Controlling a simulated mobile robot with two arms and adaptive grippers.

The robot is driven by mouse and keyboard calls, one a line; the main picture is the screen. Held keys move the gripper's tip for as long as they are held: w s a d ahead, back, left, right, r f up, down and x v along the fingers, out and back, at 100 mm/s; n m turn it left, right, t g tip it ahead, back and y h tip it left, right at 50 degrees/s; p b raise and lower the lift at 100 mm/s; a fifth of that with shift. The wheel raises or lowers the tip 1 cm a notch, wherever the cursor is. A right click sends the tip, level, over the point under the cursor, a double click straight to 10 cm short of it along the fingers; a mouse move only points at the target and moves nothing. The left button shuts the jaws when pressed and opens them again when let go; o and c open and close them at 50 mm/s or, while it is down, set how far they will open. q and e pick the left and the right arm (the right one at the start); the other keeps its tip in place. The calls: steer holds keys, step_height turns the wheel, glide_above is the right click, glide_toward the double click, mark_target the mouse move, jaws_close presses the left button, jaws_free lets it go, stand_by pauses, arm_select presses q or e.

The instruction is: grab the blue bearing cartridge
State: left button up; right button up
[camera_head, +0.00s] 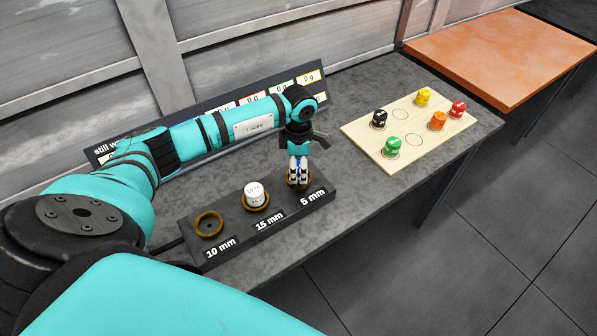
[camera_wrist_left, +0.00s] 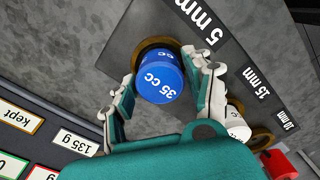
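The blue bearing cartridge (camera_wrist_left: 161,78), marked 35 cc, stands in the brown ring of the 5 mm seat (camera_wrist_left: 150,45) in the left wrist view. In the head view it is mostly hidden, with only a little blue (camera_head: 298,163) showing between the fingers. My left gripper (camera_head: 298,172) points down over this seat. Its two fingers (camera_wrist_left: 165,85) stand on either side of the cartridge, very close to its sides. I cannot tell whether they press on it. My right gripper is not in view.
The dark stand (camera_head: 187,228) also has a white cartridge (camera_head: 255,191) at 15 mm and an empty 10 mm ring (camera_head: 209,224). A wooden board (camera_head: 365,133) holds several coloured cartridges. A label panel (camera_head: 318,78) stands behind my arm. An orange table (camera_head: 500,50) is at right.

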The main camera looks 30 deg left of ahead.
arm_select(q)
jaws_close()
steer(key=shift+w, duration=0.1)
steer(key=shift+r, duration=0.2)
